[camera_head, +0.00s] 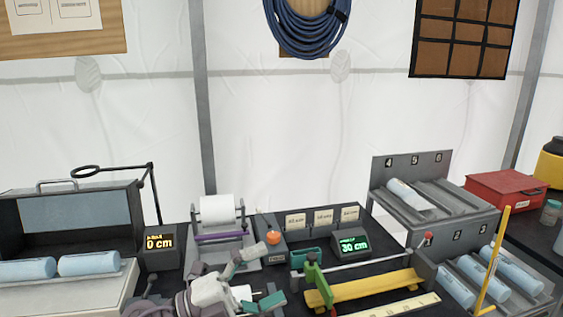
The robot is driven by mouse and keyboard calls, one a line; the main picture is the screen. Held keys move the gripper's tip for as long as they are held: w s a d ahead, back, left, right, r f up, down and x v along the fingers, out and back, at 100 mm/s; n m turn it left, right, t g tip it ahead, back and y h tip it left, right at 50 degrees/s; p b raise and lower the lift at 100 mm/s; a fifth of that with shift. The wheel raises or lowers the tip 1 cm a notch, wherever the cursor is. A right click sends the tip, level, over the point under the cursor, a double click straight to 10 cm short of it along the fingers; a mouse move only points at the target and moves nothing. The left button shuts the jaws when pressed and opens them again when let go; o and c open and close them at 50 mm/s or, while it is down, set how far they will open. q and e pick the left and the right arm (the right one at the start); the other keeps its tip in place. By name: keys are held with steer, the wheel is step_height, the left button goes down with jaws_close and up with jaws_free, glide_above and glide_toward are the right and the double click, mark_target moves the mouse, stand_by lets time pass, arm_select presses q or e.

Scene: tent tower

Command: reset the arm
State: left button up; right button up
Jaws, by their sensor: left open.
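My left gripper (264,276) is at the bottom centre, with white, grey and teal parts. Its jaws are open and I see nothing held between them. It is in front of the paper roll stand (218,212) and to the left of the green clamp (313,270) on the yellow bar (370,289). Whether it touches anything cannot be told. My right gripper is not in view.
A grey case with light-blue rolls (89,264) stands at left beside a lit display (160,243). Another display (352,244) is behind the bar. A numbered rack (411,162) with rolls, a yellow stick (493,262) and a red box (506,190) stand at right.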

arm_select(q)
steer(key=w+a+f+n+t+y, duration=0.25)
steer(key=a+n+t+y, duration=0.7)
steer(key=n+t, duration=0.6)
steer(key=s+a+f+n+g+y, duration=0.2)
steer(key=a+f+n+g+y, duration=0.1)
steer(key=a+f+n+y, duration=0.25)
steer(key=s+a+f+n+g+y, duration=0.1)
steer(key=a+f+n+g+y, duration=0.35)
steer(key=f, duration=0.45)
steer(key=s+f+n+g, duration=0.2)
steer(key=s+f+g, duration=0.45)
steer(key=s, duration=0.45)
steer(key=s+f+n+g, duration=0.2)
steer(key=s+f+g, duration=0.3)
steer(key=s+f, duration=0.45)
steer(key=s+f+g, duration=0.1)
steer(key=s+f, duration=0.1)
steer(key=f, duration=1.2)
steer(key=s+f, duration=0.2)
steer(key=f, duration=1.1)
steer(key=s+a+f+g, duration=0.1)
steer(key=s+a+f, duration=0.1)
steer(key=s+f, duration=1.2)
steer(key=shift+s+f+m, duration=0.25)
steer(key=shift+s+m, duration=0.2)
steer(key=shift+s, duration=0.65)
